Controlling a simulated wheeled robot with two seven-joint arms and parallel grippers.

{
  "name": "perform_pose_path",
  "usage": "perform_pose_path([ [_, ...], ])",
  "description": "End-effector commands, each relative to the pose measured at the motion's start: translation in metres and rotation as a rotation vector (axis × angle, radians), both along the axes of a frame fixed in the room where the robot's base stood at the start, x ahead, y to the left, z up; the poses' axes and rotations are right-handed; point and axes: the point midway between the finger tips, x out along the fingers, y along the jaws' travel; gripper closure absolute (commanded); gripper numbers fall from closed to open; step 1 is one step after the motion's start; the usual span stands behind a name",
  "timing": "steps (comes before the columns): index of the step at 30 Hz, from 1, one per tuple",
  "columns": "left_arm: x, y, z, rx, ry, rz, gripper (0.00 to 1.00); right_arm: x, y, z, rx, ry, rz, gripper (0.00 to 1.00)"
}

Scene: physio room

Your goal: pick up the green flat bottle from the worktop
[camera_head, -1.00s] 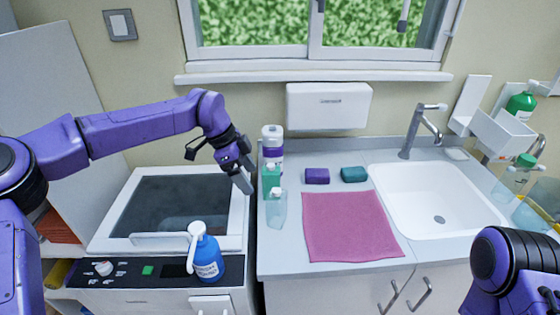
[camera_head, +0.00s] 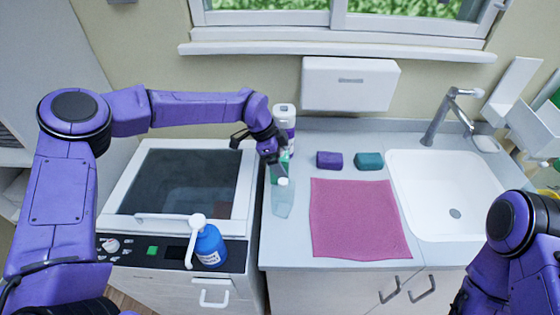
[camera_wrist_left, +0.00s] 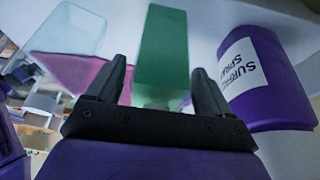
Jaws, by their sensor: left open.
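The green flat bottle (camera_wrist_left: 163,58) stands on the worktop (camera_head: 290,248). In the left wrist view it lies beyond and between the two open fingers of my left gripper (camera_wrist_left: 160,85). In the head view my left gripper (camera_head: 276,163) is over the bottle's place near the worktop's left edge and hides most of the green bottle (camera_head: 286,160). I cannot tell whether the fingers touch it. My right arm shows at the lower right, but its gripper is outside the picture.
A clear bottle (camera_head: 283,199) stands just in front, and a purple-and-white spray bottle (camera_head: 285,118) just behind. A blue pump bottle (camera_head: 209,246) stands on the left appliance. Purple (camera_head: 329,160) and teal (camera_head: 369,161) blocks and a pink cloth (camera_head: 355,222) lie to the right, before the sink (camera_head: 440,185).

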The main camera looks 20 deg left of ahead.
Motion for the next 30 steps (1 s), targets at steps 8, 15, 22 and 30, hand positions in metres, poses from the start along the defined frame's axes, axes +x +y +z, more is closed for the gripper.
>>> perform_pose_path([
  [8,0.001,-0.003,-0.01,0.0,-0.001,0.001,0.19,0.0,0.0,0.002,0.001,0.001,0.0,0.57],
  [15,0.001,-0.003,-0.009,0.0,-0.001,0.0,0.84,0.0,0.0,0.003,0.001,0.001,0.0,0.57],
  [22,0.001,-0.003,-0.007,-0.001,-0.002,0.001,0.84,0.0,0.0,0.001,0.001,0.001,0.0,0.57],
  [30,0.002,-0.003,0.043,-0.001,-0.007,0.002,0.84,0.0,0.0,-0.022,0.001,0.001,0.0,0.57],
])
